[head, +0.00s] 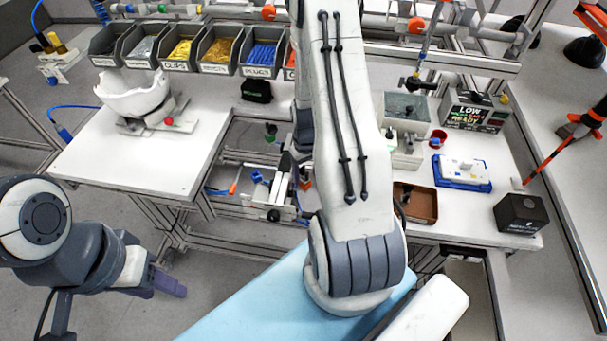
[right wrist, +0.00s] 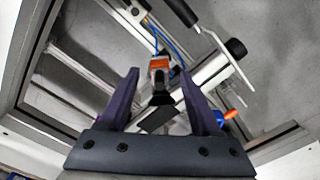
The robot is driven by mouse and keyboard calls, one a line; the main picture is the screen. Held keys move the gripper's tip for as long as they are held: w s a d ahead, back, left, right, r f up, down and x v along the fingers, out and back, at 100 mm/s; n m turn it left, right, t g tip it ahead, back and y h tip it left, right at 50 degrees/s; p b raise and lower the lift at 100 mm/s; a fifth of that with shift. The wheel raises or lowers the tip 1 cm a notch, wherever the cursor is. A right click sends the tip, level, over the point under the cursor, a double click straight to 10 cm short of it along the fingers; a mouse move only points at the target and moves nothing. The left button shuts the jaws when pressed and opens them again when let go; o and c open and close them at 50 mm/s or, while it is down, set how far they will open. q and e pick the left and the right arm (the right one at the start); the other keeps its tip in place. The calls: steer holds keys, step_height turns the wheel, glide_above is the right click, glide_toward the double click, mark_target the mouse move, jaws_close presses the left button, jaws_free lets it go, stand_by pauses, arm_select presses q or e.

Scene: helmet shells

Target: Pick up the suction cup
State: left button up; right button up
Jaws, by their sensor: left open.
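In the right wrist view, a small black flared piece (right wrist: 160,98) under an orange-and-black block (right wrist: 159,64) looks like the suction cup. It shows between the two purple fingers of my right gripper (right wrist: 163,78), with a visible gap on each side. The fingers are spread and hold nothing. I cannot tell how far below the fingertips the cup lies. In the head view my right arm blocks the middle and its fingers cannot be made out. My left gripper (head: 166,287), with purple fingers, is open and empty at the lower left, away from the bench.
A metal-framed bench (head: 160,172) carries a white helmet shell (head: 134,97) and labelled bins (head: 181,52). A blue-and-white fixture (head: 461,172), a brown tray (head: 414,205) and a black box (head: 520,214) stand at right. In the right wrist view, metal rails and a blue hose surround the cup.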

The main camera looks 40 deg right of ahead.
jaws_close()
steer(key=shift+w, duration=0.1)
stand_by(1.2)
